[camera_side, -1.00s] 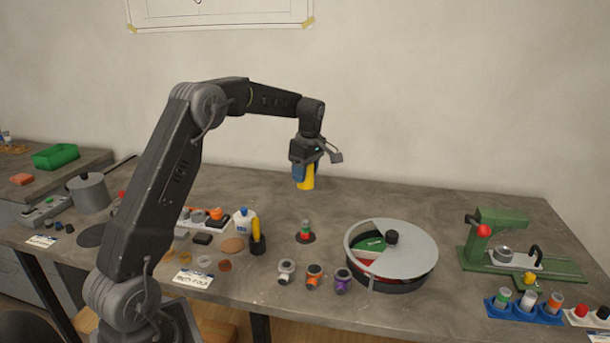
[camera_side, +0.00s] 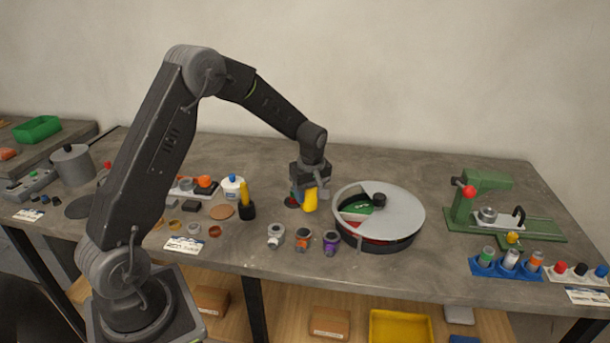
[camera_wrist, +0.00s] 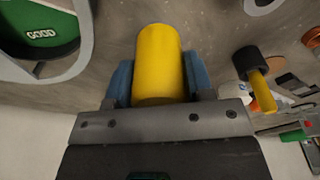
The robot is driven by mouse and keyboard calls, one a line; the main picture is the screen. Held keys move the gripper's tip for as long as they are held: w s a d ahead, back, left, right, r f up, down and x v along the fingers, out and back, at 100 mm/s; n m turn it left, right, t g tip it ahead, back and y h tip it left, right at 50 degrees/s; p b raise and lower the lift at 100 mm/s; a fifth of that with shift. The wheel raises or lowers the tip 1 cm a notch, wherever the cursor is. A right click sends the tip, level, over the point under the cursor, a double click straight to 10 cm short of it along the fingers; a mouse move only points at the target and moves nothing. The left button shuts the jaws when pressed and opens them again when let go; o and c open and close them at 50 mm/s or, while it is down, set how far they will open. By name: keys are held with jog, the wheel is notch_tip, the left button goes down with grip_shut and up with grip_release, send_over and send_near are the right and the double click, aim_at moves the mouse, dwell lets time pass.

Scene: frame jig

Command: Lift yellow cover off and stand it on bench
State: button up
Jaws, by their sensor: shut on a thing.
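The yellow cover (camera_side: 311,202) is a plain cylinder held in my gripper (camera_side: 309,190), off its stack in the side view. In the wrist view the cover (camera_wrist: 158,62) sits between the two blue fingers, which are shut on its sides. Its lower end is close to the bench (camera_side: 440,180); I cannot tell whether it touches.
A round grey-lidded turntable (camera_side: 405,206) stands close to the right. Several small fittings (camera_side: 302,240) lie in front. A black holder with a yellow-handled tool (camera_side: 246,205) and a white bottle (camera_side: 232,188) stand left. A green press (camera_side: 485,200) is farther right. The bench behind is clear.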

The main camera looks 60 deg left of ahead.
jog(key=shift+f, duration=2.3)
jog(key=shift+f, duration=0.5)
jog(key=o, duration=1.1)
jog(key=shift+o, duration=0.2)
jog(key=shift+r, duration=0.1)
jog(key=shift+r, duration=0.7)
jog(key=shift+r, duration=3.5)
